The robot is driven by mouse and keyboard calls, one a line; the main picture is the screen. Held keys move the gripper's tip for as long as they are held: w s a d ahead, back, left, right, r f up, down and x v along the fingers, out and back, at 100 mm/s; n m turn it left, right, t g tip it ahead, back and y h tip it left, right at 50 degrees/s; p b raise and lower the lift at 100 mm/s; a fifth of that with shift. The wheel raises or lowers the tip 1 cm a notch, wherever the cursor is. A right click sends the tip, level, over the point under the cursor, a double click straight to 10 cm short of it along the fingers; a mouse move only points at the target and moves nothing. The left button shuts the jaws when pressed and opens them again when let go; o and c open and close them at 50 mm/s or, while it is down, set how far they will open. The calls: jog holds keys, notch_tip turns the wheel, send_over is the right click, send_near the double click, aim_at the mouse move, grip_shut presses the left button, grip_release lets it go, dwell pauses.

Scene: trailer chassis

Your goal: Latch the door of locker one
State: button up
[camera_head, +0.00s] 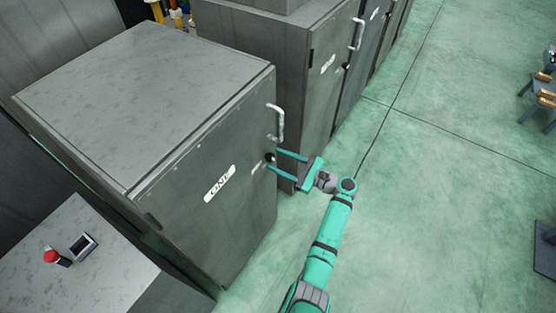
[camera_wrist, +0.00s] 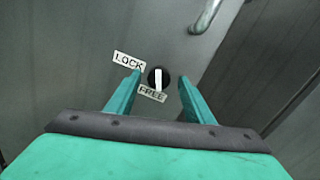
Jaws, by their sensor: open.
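Locker one (camera_head: 160,125) is a grey metal cabinet, and its door (camera_head: 225,205) carries a white label reading "ONE" (camera_head: 219,183). The door looks closed against the body. A pale bar handle (camera_head: 277,122) is near its upper right edge. Below it is a round dark latch knob (camera_wrist: 158,78) with a white pointer. The pointer stands nearly upright in the wrist view, its lower end at the FREE label (camera_wrist: 153,93); the LOCK label (camera_wrist: 129,61) is to the upper left. My gripper (camera_head: 272,160) is open, its teal fingers on either side of the knob; contact cannot be told.
A second grey locker (camera_head: 290,75) stands just beyond, with more lockers behind it. A low grey cabinet (camera_head: 85,265) with a red button (camera_head: 50,256) is at lower left. Green floor (camera_head: 430,200) is clear to the right; a rack with brown items (camera_head: 545,97) is at far right.

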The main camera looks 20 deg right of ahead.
jog(key=shift+w+a, duration=0.35)
jog(key=c, duration=1)
jog(key=shift+c, duration=0.2)
jog(key=shift+n, duration=0.4)
jog(key=n, duration=0.6)
jog(key=shift+s+r, duration=0.1)
jog(key=n+h, duration=0.1)
jog(key=n, duration=0.4)
jog(key=shift+n, duration=0.4)
